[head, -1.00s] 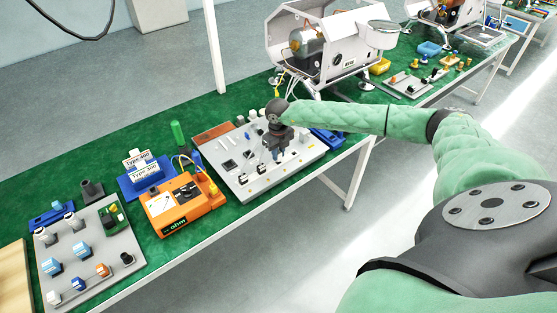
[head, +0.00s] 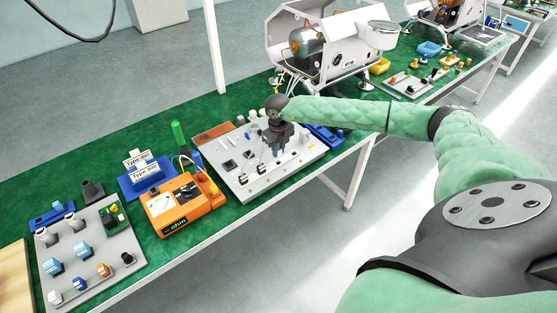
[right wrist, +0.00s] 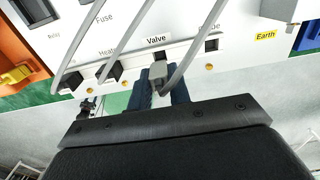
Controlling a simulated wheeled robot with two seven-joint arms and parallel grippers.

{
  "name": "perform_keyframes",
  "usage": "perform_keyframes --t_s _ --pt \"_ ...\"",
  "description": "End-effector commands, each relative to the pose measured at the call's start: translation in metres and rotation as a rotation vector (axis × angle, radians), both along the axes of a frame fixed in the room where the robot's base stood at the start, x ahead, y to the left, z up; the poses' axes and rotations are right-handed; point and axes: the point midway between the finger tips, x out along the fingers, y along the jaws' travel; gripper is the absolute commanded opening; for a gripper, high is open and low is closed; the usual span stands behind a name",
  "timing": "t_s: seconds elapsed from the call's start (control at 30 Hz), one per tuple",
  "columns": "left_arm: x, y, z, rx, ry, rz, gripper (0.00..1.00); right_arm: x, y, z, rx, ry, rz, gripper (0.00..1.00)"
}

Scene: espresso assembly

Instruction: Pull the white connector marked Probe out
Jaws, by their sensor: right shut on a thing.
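My right gripper (head: 277,150) is over the grey-white connector board (head: 297,160) in the head view. In the right wrist view its dark fingers (right wrist: 160,92) are shut on a white connector (right wrist: 158,72) with a grey cable. That connector is just in front of the label Valve (right wrist: 156,41); I cannot tell whether it is seated in a socket. The cable crosses the Probe label (right wrist: 210,27), leaving its end readable. The socket (right wrist: 211,44) below that label looks dark and empty. My left gripper is out of view.
Other grey cables (right wrist: 128,35) run close left of my fingers. An Earth label (right wrist: 265,35) is at right. An orange ohm meter (head: 183,205) stands left of the board, and a white espresso machine (head: 335,50) behind it. The table's front edge is close.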

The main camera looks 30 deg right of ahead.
Motion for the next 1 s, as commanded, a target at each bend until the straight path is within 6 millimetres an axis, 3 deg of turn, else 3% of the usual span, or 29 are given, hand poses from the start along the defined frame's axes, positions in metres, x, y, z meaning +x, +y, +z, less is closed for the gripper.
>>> perform_keyframes --t_s 0.27,0.8,1.0 --pt "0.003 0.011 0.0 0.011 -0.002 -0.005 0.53 0.0 0.0 0.0 0.0 0.0 0.0 0.0" --pt "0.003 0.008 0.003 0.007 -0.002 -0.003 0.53 0.0 -0.001 0.028 -0.001 -0.001 0.0 0.0" --pt "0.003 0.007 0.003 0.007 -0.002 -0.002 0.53 0.0 0.0 0.03 0.0 0.0 0.0 0.0"
